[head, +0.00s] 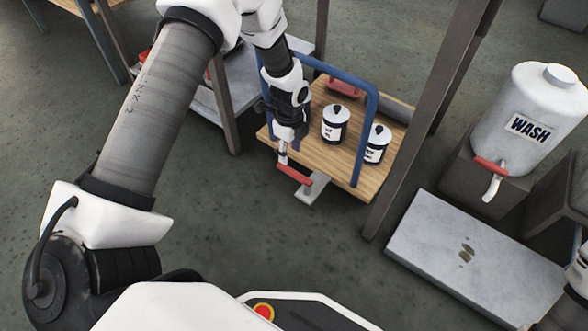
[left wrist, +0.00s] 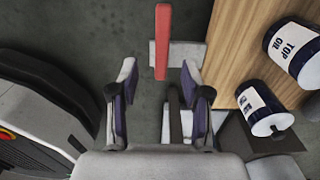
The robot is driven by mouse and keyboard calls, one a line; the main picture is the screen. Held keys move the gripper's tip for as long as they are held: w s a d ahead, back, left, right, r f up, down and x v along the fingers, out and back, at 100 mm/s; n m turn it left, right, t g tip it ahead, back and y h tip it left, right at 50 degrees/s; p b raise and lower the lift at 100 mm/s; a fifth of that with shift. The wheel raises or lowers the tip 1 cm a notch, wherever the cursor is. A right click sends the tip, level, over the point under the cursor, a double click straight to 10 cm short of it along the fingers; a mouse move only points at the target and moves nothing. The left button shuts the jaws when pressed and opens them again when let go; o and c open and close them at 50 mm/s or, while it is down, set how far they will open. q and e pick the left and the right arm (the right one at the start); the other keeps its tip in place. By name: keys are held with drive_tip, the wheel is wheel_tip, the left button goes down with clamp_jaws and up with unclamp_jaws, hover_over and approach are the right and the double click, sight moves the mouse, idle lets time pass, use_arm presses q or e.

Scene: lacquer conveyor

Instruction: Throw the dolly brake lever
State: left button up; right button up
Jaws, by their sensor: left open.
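The dolly brake lever (head: 294,174) is a red bar on a pale grey bracket (head: 313,189) at the front edge of the wooden dolly deck (head: 346,166). My left gripper (head: 283,158) is open and empty, pointing down just above and behind the lever in the head view. In the left wrist view, the red lever (left wrist: 162,42) stands upright in the picture, just beyond and between the open fingertips (left wrist: 160,72). I see no clear contact. At the right edge of the head view is a piece of my right arm; its jaws are out of the picture.
Two labelled cans (head: 335,124) stand on the deck beside a blue rail (head: 371,120). A brown post (head: 412,135) rises close to the dolly. A white WASH jug (head: 522,120) with a red tap and a grey slab (head: 455,250) lie to the right. Floor in front is clear.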

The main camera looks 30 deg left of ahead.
sight(291, 170)
use_arm(q)
drive_tip(key=shift+w+f, duration=0.15)
drive_tip(key=shift+f, duration=0.35)
wheel_tip(291, 170, down, 8)
drive_tip(key=b, duration=0.4)
drive_tip(key=shift+r+b, duration=0.2)
drive_tip(key=shift+b, duration=0.2)
drive_tip(key=shift+r, duration=0.15)
use_arm(e)
drive_tip(key=f, duration=0.6)
drive_tip(key=shift+w, duration=0.35)
use_arm(q)
clamp_jaws()
